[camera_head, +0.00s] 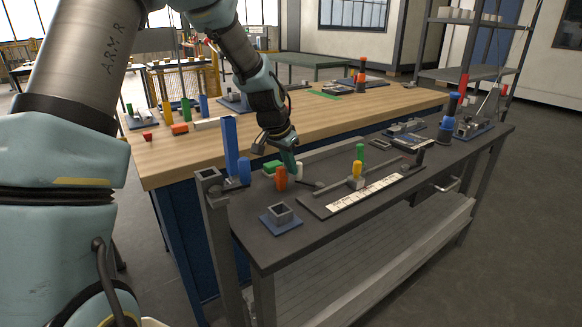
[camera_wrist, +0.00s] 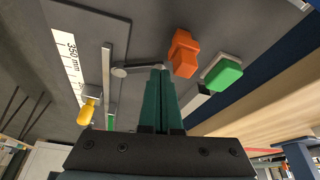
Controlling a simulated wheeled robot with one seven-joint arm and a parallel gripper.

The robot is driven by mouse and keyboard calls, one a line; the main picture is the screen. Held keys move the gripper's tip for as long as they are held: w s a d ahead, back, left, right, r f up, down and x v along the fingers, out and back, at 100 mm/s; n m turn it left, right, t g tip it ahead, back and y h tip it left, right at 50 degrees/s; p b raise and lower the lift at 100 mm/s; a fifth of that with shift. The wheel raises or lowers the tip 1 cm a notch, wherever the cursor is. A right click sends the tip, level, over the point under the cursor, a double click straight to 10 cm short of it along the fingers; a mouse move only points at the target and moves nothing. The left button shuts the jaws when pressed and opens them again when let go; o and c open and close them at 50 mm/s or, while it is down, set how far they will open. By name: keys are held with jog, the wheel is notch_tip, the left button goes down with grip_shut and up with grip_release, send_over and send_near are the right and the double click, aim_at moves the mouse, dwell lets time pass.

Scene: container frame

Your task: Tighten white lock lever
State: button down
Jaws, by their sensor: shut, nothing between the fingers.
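My gripper (camera_head: 290,166) points down over the dark bench with its fingers together and nothing between them. A small white post (camera_head: 299,169) stands by my gripper in the head view.
An orange piece (camera_head: 281,178) and a green block (camera_head: 272,166) stand close to my gripper. A white ruler strip (camera_head: 368,192) and a yellow-topped slider (camera_head: 357,172) lie to the right. Blue upright parts (camera_head: 231,145) stand left. The bench front (camera_head: 265,240) is mostly clear.

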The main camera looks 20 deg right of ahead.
jog(key=shift+w+d+m+g+p, duration=0.25)
jog(key=shift+w+m, duration=0.2)
jog(key=shift+m, duration=0.25)
jog(key=shift+w+d+m+g+p, duration=0.1)
jog(key=shift+w+d+m+g, duration=0.25)
jog(key=shift+m, duration=0.35)
jog(key=w+d+m, duration=0.1)
jog(key=m, duration=0.1)
jog(key=d+m+g+p, duration=0.1)
jog(key=shift+w+m, duration=0.35)
jog(key=shift+m, duration=0.05)
jog(key=d+m, duration=0.1)
jog(key=d+m+g+p, duration=0.1)
jog(key=m, duration=0.1)
jog(key=shift+w+d+m+g, duration=0.25)
jog(key=shift+w+m+g, duration=0.05)
jog(key=shift+w, duration=0.05)
jog(key=shift+d+m, duration=0.55)
jog(key=shift+m, duration=0.25)
jog(key=shift+d+m+g+y, duration=0.4)
jog(key=shift+d+m+g, duration=0.15)
jog(key=shift+m, duration=0.35)
jog(key=shift+d, duration=0.3)
jog(key=shift+s+d, duration=0.1)
jog(key=shift+d, duration=0.05)
